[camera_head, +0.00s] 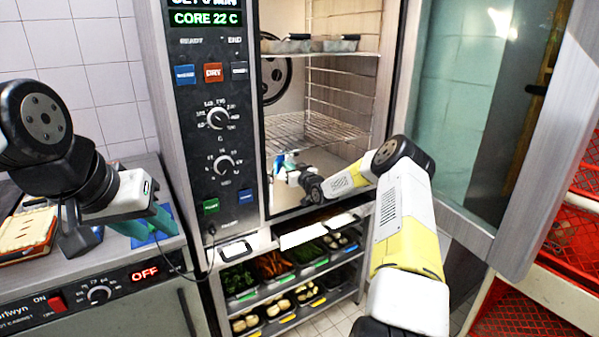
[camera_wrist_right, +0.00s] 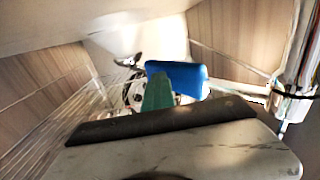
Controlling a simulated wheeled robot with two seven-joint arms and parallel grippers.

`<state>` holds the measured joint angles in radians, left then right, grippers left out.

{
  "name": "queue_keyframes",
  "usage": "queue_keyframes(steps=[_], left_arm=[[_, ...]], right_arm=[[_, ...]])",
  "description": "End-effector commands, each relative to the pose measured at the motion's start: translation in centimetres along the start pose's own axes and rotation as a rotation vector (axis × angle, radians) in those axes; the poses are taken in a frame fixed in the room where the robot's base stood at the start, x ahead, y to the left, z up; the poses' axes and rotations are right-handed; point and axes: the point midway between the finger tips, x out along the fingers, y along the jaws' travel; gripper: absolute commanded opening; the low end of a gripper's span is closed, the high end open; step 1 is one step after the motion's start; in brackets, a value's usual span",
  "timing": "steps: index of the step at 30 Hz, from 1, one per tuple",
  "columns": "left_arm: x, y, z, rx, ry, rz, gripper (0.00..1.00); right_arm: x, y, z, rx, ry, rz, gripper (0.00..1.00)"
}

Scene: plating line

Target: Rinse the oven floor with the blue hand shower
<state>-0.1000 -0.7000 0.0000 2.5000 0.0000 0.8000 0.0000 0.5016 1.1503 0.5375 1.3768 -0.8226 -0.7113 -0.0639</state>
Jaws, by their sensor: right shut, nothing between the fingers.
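The oven (camera_head: 318,130) stands open, and its floor is mostly hidden by my right arm and the cavity edge. My right gripper (camera_head: 287,170) is inside the low part of the cavity, below the wire racks. Its teal finger shows in the right wrist view (camera_wrist_right: 157,92), shut and empty. A blue rounded piece, seemingly the blue hand shower (camera_wrist_right: 180,78), shows at the fingertips; I cannot tell whether it touches them. My left gripper (camera_head: 148,224) hangs over the left counter with teal fingers; its opening is unclear.
The glass door (camera_head: 462,110) is swung open at right. A wire rack (camera_head: 312,130) spans the cavity above my right gripper. Shelves of food trays (camera_head: 285,268) stand below the oven. Red crates (camera_head: 575,230) are at far right.

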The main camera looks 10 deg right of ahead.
Motion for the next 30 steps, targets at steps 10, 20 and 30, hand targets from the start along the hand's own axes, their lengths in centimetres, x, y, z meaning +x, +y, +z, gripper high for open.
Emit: queue_keyframes(steps=[10,20,30], left_arm=[[0.0,0.0,0.0,0.0,0.0,0.0,0.36],[0.0,0.0,0.0,0.0,0.0,0.0,0.36],[0.0,0.0,0.0,0.0,0.0,0.0,0.36]], right_arm=[[-2.7,-0.1,0.0,0.001,0.0,-0.002,0.0],[-5.4,-0.1,0.0,0.0,0.0,-0.002,0.0],[-8.1,-0.1,0.0,0.0,0.0,-0.001,0.0]])
